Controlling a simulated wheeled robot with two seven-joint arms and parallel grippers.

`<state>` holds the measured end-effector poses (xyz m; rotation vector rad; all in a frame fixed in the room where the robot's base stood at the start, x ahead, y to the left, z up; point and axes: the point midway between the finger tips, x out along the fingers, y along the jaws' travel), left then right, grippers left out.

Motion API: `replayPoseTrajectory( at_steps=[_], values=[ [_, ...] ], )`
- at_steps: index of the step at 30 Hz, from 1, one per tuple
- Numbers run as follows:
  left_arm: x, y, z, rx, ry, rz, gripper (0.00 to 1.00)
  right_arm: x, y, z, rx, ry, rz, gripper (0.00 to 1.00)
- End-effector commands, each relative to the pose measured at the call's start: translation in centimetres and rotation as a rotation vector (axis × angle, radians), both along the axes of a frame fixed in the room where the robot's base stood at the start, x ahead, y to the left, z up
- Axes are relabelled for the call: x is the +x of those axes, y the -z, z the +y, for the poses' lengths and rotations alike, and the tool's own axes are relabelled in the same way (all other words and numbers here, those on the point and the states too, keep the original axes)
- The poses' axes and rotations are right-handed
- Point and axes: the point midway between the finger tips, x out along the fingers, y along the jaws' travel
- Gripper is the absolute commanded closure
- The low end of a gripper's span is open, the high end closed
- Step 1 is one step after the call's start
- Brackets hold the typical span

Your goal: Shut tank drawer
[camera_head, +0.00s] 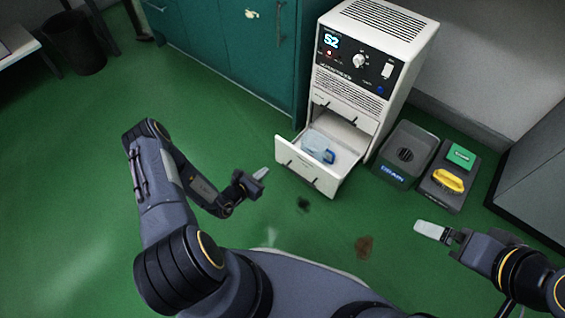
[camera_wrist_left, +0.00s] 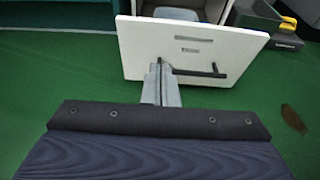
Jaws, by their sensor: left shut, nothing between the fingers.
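The white tank drawer (camera_head: 308,166) is pulled out from the bottom of the white dehumidifier (camera_head: 369,60) in the head view. A clear tank with a blue part (camera_head: 318,148) sits inside it. My left gripper (camera_head: 262,172) is shut and empty, just left of the drawer front in the head view. In the left wrist view, the drawer front (camera_wrist_left: 240,50) with its dark handle stands beyond the left fingertips (camera_wrist_left: 161,80); whether they touch it I cannot tell. My right gripper (camera_head: 430,230) is at the lower right, away from the drawer; its fingers look close together.
A grey drain bin (camera_head: 405,152) and a tray with a yellow-handled item (camera_head: 447,180) and a green item (camera_head: 461,155) stand right of the dehumidifier. A teal cabinet (camera_head: 225,50) is on its left. Dark and brown floor stains (camera_head: 364,246) lie in front.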

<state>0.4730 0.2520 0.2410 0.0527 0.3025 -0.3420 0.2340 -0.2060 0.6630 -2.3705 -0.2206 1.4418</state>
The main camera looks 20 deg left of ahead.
Motion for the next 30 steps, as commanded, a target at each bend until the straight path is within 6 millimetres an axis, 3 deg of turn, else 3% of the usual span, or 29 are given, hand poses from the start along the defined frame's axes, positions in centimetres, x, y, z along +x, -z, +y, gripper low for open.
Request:
replayPoseTrajectory(
  at_steps=[5,18,24,30],
  values=[
    [2.1,0.9,-0.9,0.001,0.004,-0.003,1.00,0.0,1.1,0.0,0.000,0.000,-0.001,0.00],
    [10.2,3.1,-3.8,0.001,0.006,-0.005,1.00,0.0,5.0,0.0,0.000,0.000,0.000,0.00],
    [12.1,2.9,-4.4,0.001,0.004,-0.003,1.00,0.0,5.8,0.0,0.000,0.000,0.000,0.00],
    [12.5,2.7,-4.6,0.000,0.003,-0.001,1.00,0.0,5.8,0.0,0.000,0.000,0.000,0.00]
  ],
)
